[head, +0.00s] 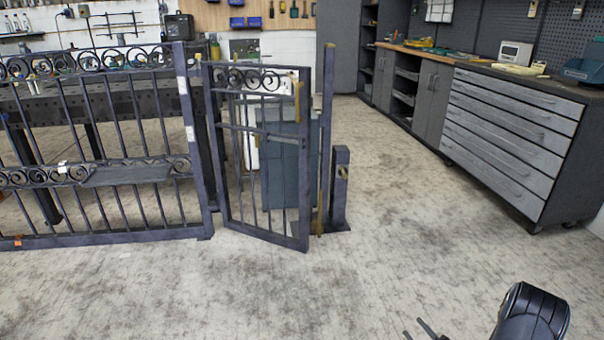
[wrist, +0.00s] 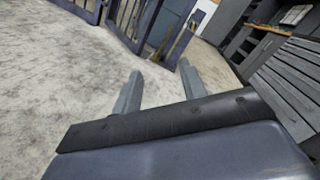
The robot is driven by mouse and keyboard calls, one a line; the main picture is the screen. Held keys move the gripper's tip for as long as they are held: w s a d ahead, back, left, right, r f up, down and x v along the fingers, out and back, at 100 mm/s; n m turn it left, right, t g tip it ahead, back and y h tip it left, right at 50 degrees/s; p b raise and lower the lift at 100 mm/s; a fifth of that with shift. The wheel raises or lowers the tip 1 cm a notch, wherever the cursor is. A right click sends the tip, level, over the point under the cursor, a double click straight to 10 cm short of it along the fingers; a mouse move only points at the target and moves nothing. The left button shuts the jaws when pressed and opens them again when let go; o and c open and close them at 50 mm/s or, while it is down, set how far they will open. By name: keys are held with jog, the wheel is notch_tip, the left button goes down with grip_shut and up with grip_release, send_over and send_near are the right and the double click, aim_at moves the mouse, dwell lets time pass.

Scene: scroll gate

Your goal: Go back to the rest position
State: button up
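The scroll gate (head: 262,157) is a dark metal gate leaf with scrollwork along its top. It stands swung partly out of line with the fixed fence panel (head: 100,205) to its left, and its free edge is apart from the latch post (head: 340,190). My gripper (head: 421,334) is at the bottom right of the head view, well in front of the gate and touching nothing. In the wrist view my gripper (wrist: 160,88) shows two grey fingers spread apart with nothing between them. The gate's lower part (wrist: 133,22) shows at the top of the wrist view.
A long workbench with grey drawers (head: 505,135) lines the right side. A dark perforated table (head: 95,100) stands behind the fence. The concrete floor (head: 270,290) between me and the gate is clear.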

jog(key=shift+s+a, duration=0.15)
jog(key=shift+s, duration=0.1)
